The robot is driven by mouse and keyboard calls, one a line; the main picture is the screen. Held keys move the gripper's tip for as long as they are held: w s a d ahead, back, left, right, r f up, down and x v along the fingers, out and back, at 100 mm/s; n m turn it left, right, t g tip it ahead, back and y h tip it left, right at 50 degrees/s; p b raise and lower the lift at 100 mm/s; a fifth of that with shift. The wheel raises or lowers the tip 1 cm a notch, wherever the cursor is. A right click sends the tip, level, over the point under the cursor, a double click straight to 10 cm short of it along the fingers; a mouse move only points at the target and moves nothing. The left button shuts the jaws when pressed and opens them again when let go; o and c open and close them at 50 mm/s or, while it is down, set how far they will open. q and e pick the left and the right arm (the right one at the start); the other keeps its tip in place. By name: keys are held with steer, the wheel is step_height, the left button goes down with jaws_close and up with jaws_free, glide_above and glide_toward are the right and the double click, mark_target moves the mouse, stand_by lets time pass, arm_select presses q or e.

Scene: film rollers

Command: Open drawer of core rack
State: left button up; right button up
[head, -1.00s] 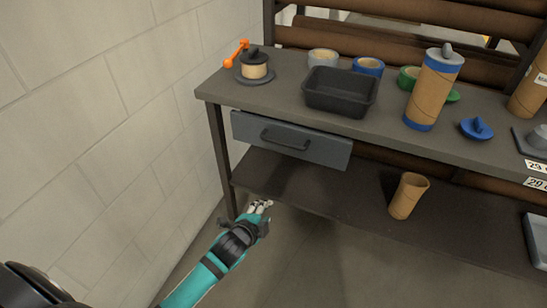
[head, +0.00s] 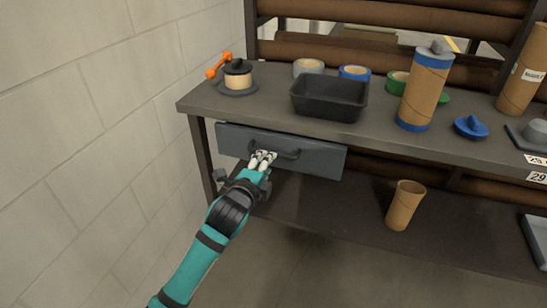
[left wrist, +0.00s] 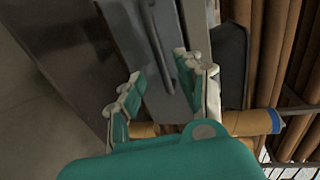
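The core rack's drawer (head: 325,160) has a grey front under the left part of the worktop; it looks closed. Its dark bar handle (head: 291,155) runs across the front. My left gripper (head: 263,158) is at the left part of the handle in the head view and covers some of it. In the left wrist view the two fingers of my left gripper (left wrist: 157,70) are apart, with the handle (left wrist: 155,38) running toward the space between them. I cannot tell whether they touch it. My right gripper is in neither view.
The worktop (head: 205,100) holds a black bin (head: 328,97), tape rolls, a roll dispenser (head: 238,78) and a cardboard tube with blue ends (head: 425,88). A cardboard core (head: 404,205) stands on the lower shelf. A block wall (head: 80,120) is close on the left.

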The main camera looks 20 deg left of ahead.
arm_select(q)
steer(key=b+x, duration=0.1)
steer(key=x, duration=0.6)
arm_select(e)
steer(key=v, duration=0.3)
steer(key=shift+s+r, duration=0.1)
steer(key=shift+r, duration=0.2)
arm_select(q)
jaws_close()
